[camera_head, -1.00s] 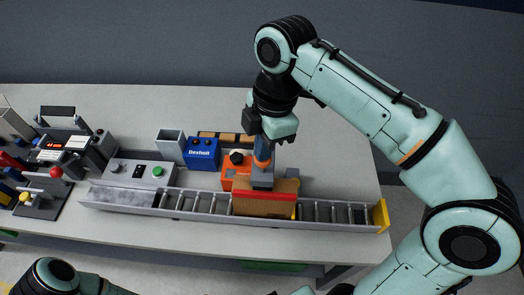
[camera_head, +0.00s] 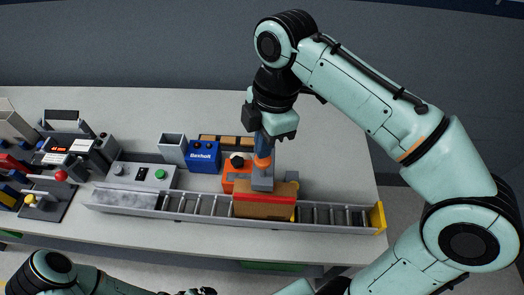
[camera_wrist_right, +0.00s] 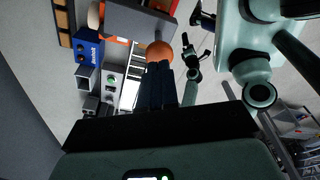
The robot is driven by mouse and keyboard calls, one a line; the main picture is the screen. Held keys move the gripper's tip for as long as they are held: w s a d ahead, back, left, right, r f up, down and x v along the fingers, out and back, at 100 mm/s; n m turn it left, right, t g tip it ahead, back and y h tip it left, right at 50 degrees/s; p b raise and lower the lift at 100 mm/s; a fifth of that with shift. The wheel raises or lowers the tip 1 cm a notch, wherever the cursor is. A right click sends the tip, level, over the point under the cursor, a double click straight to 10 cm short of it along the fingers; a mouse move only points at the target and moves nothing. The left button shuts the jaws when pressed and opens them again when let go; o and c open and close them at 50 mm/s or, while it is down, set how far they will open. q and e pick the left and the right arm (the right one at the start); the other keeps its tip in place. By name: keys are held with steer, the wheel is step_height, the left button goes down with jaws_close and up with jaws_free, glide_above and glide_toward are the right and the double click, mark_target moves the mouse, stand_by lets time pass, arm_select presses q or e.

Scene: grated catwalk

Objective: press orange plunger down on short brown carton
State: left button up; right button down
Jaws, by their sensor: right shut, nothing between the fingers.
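The short brown carton (camera_head: 263,211) sits on the roller conveyor in the head view, with a red strip (camera_head: 268,197) along its upper part. The orange plunger knob (camera_head: 263,162) is above a grey block (camera_head: 262,183) just behind the carton. It also shows as an orange ball (camera_wrist_right: 160,53) in the right wrist view. My right gripper (camera_head: 263,152) points down at the knob, its dark fingers shut with nothing between them. Fingertips and knob look in contact or very close. My left gripper (camera_head: 201,291) shows partly at the bottom edge; its jaws are unclear.
The conveyor (camera_head: 328,215) runs along the bench and ends at a yellow stop (camera_head: 377,217). A blue box (camera_head: 203,156), a grey bin (camera_head: 172,148) and a control box with a green button (camera_head: 160,174) stand behind it. Bench space at back right is clear.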

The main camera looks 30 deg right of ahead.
step_height(320, 180, up, 2)
steer(key=shift+p, duration=0.55)
steer(key=shift+r+p, duration=0.3)
steer(key=shift+r, duration=0.65)
arm_select(q)
steer(key=w+r, duration=0.2)
steer(key=shift+w+r, duration=0.2)
steer(key=shift+w, duration=0.2)
arm_select(e)
step_height(320, 180, up, 2)
steer(key=shift+r, duration=0.25)
